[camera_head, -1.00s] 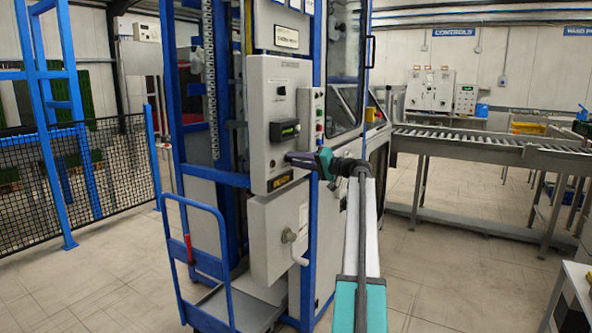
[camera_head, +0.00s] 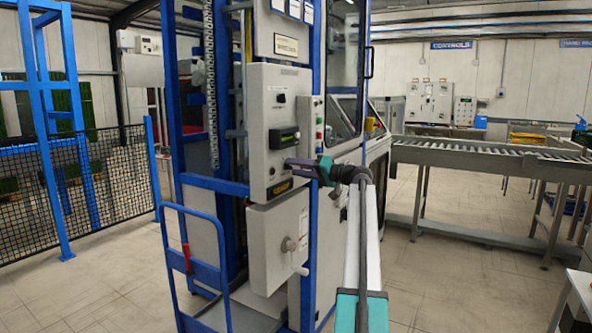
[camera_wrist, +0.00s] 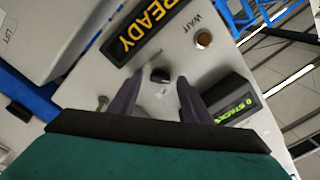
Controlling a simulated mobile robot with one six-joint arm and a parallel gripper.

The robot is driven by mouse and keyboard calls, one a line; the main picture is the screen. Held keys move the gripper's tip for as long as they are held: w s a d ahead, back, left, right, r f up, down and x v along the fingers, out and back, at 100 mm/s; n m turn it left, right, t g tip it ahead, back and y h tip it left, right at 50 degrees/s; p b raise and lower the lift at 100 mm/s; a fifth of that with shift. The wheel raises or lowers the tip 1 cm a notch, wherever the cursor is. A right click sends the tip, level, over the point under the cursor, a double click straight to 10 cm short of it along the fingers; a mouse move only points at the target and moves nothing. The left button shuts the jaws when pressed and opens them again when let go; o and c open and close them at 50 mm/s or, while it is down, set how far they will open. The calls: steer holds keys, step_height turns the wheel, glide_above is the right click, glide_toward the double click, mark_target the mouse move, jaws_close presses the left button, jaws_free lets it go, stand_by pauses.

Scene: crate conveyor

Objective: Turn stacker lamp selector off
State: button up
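The stacker's grey control panel (camera_head: 258,84) faces me, with an upper dark knob (camera_head: 281,98) and a dark display (camera_head: 284,135). My gripper (camera_head: 285,162) is at the panel's lower part, between the display and the READY sign (camera_head: 281,188). In the wrist view my gripper (camera_wrist: 158,82) is open, its two dark fingers spread. No label for this knob is readable. Its setting is unclear.
In the wrist view a round WAIT lamp (camera_wrist: 204,39) and the display (camera_wrist: 237,103) sit close by. A lower grey box with a handle (camera_head: 290,243) and a blue cart frame (camera_head: 200,262) stand below.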

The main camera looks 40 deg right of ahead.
steer(key=shift+s, duration=0.1)
stand_by(0.3)
steer(key=v, duration=1.3)
steer(key=shift+s, duration=0.3)
steer(key=shift+f, duration=0.1)
